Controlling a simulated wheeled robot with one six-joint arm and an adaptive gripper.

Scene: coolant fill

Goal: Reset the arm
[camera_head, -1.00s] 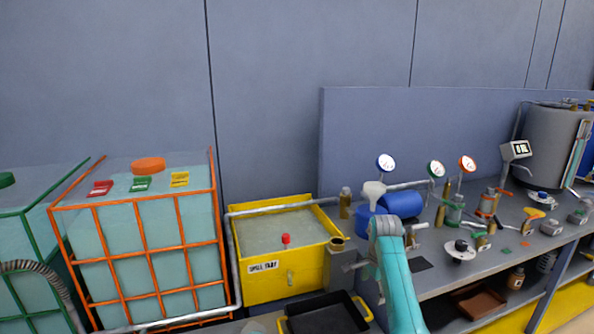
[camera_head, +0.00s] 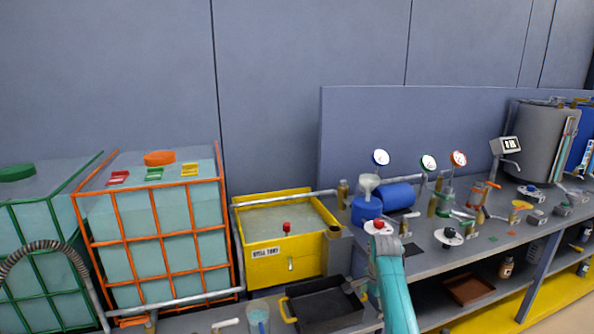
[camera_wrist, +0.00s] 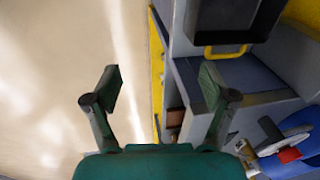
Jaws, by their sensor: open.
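My gripper (camera_wrist: 160,88) shows in the wrist view with its two dark green fingers spread wide apart and nothing between them. It hangs over the floor and the front edge of the grey bench. In the head view my teal arm (camera_head: 395,290) rises from the bottom edge in front of the bench. The gripper end points left, close to the black tray (camera_head: 322,305); its fingers are small and hard to make out there. In the wrist view the tray (camera_wrist: 232,25) lies beyond the fingers, at the upper right, apart from them.
A yellow tub (camera_head: 262,272) stands behind the tray, with an orange-caged tank (camera_head: 160,235) to its left. The bench (camera_head: 440,255) at right carries a blue container (camera_head: 398,196), gauges and several small parts. In the wrist view, pale floor (camera_wrist: 60,90) is open at left.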

